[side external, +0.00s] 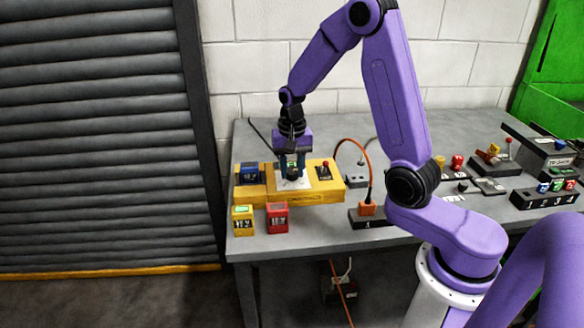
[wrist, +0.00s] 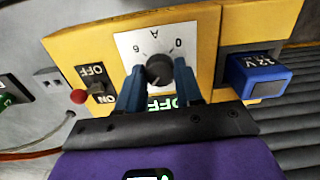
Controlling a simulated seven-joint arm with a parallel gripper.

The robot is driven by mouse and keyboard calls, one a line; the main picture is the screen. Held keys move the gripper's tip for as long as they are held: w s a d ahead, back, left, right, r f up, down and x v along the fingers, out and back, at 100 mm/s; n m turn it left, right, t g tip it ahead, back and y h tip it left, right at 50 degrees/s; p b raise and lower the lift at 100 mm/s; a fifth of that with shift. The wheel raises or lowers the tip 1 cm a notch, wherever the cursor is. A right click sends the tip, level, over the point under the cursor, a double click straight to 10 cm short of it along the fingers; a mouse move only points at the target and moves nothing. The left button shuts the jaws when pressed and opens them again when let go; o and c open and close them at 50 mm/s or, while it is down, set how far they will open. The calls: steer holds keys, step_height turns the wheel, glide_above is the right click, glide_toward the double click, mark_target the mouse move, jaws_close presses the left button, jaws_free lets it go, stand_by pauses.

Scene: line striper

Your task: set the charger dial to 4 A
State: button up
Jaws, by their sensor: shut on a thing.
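The yellow charger (side external: 326,187) lies on the grey bench in the side external view, and its yellow top (wrist: 87,45) fills much of the wrist view. Its black dial knob (wrist: 159,69) sits on a white plate (wrist: 133,40) marked "A", "0" and "6". My gripper (side external: 292,174) is over the plate, pointing down. In the wrist view my gripper (wrist: 160,76) has one blue finger on each side of the knob, shut on it. I cannot read the knob's pointer clearly. A green display (wrist: 162,103) reading "OFF" is partly hidden by my gripper.
A red-tipped switch (wrist: 79,96) marked ON and OFF is beside the dial. A blue 12 V battery (wrist: 258,75) is at the charger's other end. Yellow (side external: 243,220) and red (side external: 277,218) batteries stand in front. An orange cable (side external: 341,144) arches to the right.

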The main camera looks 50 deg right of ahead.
mark_target(292, 172)
stand_by(0.3)
steer(key=o, duration=1)
steer(key=shift+o, duration=0.2)
steer(key=shift+r, duration=0.1)
step_height(292, 172, up, 17)
steer(key=shift+r, duration=0.15)
